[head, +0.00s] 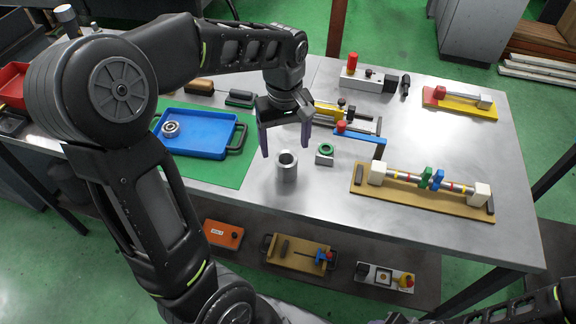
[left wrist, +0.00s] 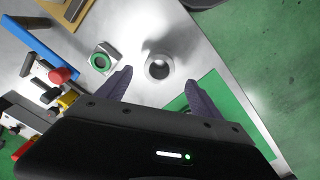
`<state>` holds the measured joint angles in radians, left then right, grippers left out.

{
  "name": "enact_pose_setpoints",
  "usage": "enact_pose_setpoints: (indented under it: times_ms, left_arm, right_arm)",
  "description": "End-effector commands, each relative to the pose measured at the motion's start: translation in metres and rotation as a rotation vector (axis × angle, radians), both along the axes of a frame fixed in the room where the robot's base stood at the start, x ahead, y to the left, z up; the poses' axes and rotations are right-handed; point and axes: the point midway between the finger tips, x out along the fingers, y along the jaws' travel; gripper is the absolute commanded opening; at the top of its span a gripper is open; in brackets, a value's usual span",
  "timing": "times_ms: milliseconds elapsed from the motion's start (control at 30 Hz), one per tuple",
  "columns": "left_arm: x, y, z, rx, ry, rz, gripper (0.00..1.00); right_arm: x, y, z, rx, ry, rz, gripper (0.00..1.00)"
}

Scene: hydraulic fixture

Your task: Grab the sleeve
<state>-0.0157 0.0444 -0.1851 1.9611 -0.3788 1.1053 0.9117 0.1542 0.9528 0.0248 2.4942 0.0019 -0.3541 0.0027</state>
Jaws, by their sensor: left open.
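The sleeve (head: 287,172) is a grey metal cylinder with an open round bore. It stands upright on the steel table, near the front edge, right of the green mat. It also shows in the left wrist view (left wrist: 159,68), just beyond the fingertips and roughly centred between them. My left gripper (head: 285,151) is open, pointing down, with its two dark fingers spread above and slightly behind the sleeve. The jaws hold nothing. Of my right arm, only dark parts show at the bottom right, and its jaws cannot be made out.
A small block with a green ring (head: 325,151) stands close right of the sleeve. A blue tray (head: 200,143) with a bearing (head: 170,128) lies on the green mat (head: 236,170). A blue-and-red lever fixture (head: 365,136) is behind. A wooden base with a rod (head: 420,203) is at right.

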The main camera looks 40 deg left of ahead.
Motion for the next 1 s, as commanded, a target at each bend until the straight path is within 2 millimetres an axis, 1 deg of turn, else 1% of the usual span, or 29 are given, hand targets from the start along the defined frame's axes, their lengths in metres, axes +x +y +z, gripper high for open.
enact_pose_setpoints:
  times_ms: [267, 367, 533, 867, 1000]
  left_arm:
    - [0.000, 0.000, -0.001, 0.000, 0.000, 0.001, 0.75]
    - [0.000, 0.000, -0.007, 0.000, 0.003, 0.001, 0.75]
    - [0.000, 0.000, -0.024, -0.001, 0.002, 0.001, 0.75]
    - [0.000, 0.000, -0.027, 0.000, 0.001, 0.000, 0.75]
    - [-0.001, 0.000, -0.038, 0.000, 0.005, 0.001, 0.75]
  right_arm:
    - [0.000, 0.000, 0.000, -0.001, 0.001, -0.001, 0.36]
    - [0.000, 0.000, 0.001, -0.001, 0.001, -0.001, 0.36]
    - [0.000, -0.001, 0.002, -0.001, 0.001, -0.001, 0.36]
    - [0.000, -0.001, 0.002, -0.001, 0.001, -0.001, 0.36]
    - [-0.001, -0.001, 0.006, -0.002, 0.002, -0.002, 0.36]
